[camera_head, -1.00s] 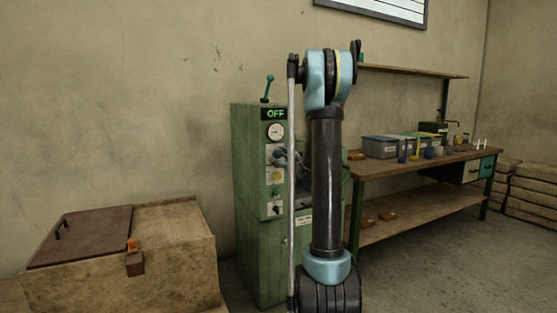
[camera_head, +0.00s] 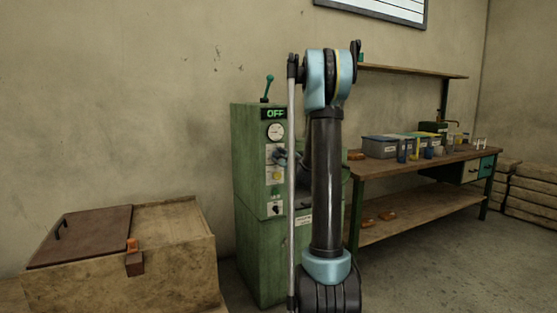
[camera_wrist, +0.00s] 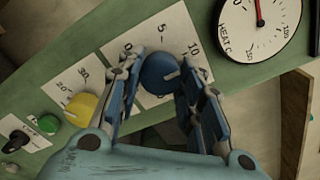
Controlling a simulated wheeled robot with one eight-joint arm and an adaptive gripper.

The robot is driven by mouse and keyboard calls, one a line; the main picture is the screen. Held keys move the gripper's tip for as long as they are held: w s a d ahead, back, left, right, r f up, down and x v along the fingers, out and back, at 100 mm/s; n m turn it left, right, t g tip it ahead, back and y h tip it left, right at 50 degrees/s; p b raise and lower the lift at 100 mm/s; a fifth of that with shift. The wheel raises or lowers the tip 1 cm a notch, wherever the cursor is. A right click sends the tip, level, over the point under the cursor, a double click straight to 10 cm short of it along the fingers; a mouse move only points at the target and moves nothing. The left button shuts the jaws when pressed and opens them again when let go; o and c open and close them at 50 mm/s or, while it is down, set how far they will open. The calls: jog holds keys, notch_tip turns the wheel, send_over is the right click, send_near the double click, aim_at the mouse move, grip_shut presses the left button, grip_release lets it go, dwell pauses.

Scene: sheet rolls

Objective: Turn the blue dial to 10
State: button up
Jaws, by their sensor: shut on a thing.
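The blue dial (camera_wrist: 157,72) sits on a white plate marked 0, 5 and 10 on the green machine (camera_head: 258,200). My gripper (camera_wrist: 160,64) is shut on the dial, with one finger on each side of it in the wrist view. A pale pointer line on the dial slants up to the right, roughly toward the 10 side; its exact reading is hard to tell. In the head view my gripper (camera_head: 281,157) is at the machine's front panel and hides the blue dial.
A yellow dial (camera_wrist: 82,108), a green button (camera_wrist: 48,123) and a black switch (camera_wrist: 15,141) are beside the blue dial. A heat gauge (camera_wrist: 258,25) is on the other side. The machine's display (camera_head: 274,114) reads OFF. A workbench (camera_head: 415,162) stands at right.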

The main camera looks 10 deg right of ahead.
jog(key=o, duration=1.1)
jog(key=shift+c, duration=0.2)
jog(key=v, duration=1.2)
